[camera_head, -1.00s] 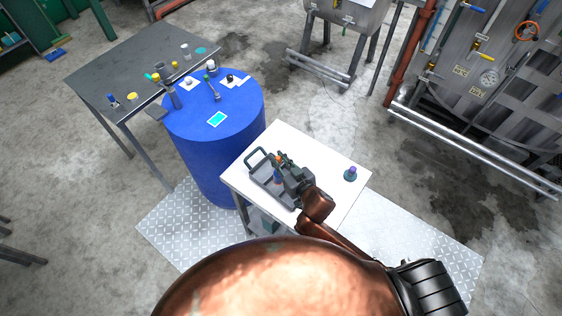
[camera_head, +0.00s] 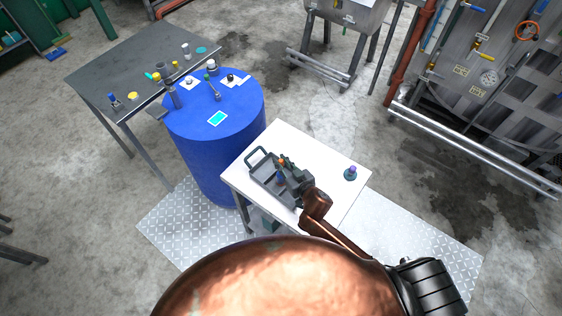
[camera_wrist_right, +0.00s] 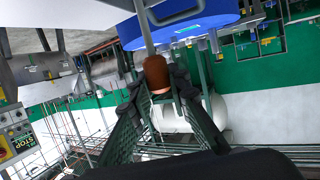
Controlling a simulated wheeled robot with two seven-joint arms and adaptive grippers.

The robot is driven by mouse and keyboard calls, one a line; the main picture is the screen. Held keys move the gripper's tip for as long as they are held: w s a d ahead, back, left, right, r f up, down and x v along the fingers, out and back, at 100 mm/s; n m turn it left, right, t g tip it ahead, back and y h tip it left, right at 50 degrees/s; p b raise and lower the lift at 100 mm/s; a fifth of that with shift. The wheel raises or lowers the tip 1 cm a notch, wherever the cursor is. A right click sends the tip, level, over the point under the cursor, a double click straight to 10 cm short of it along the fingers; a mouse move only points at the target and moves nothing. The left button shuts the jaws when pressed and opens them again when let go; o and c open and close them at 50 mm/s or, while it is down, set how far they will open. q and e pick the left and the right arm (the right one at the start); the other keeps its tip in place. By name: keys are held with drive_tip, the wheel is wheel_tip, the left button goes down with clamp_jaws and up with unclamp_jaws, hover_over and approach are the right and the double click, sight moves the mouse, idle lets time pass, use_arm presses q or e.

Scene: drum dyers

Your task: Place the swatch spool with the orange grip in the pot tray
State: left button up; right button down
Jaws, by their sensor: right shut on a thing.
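The pot tray (camera_head: 259,156) is a dark grey tray with a raised loop handle at its far left end, on the white table. My right gripper (camera_head: 285,169) is over the tray, shut on the swatch spool with the orange grip (camera_head: 281,162). In the right wrist view, the orange-brown grip (camera_wrist_right: 157,74) sits between the fingertips (camera_wrist_right: 160,88), with a grey shaft running away from it. The gripper hides part of the tray, and I cannot tell whether the spool touches the tray floor. My left gripper is not in view.
A teal and purple spool (camera_head: 350,174) stands on the white table (camera_head: 318,153), right of my gripper. The blue drum (camera_head: 235,113) holds several small items beside it. A grey metal table (camera_head: 130,70) stands behind. The white table's far part is clear.

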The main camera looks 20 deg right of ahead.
drive_tip(key=c, duration=2.3)
unclamp_jaws()
drive_tip(key=shift+f, duration=0.1)
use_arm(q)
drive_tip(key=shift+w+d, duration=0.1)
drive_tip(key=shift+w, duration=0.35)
use_arm(e)
drive_tip(key=o, duration=0.5)
drive_tip(key=shift+s+r, duration=0.1)
drive_tip(key=shift+r, duration=0.15)
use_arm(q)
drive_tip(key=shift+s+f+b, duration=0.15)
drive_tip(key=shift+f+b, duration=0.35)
use_arm(e)
drive_tip(key=v, duration=1.1)
drive_tip(key=shift+s+d+r, duration=0.15)
drive_tip(key=shift+s, duration=0.2)
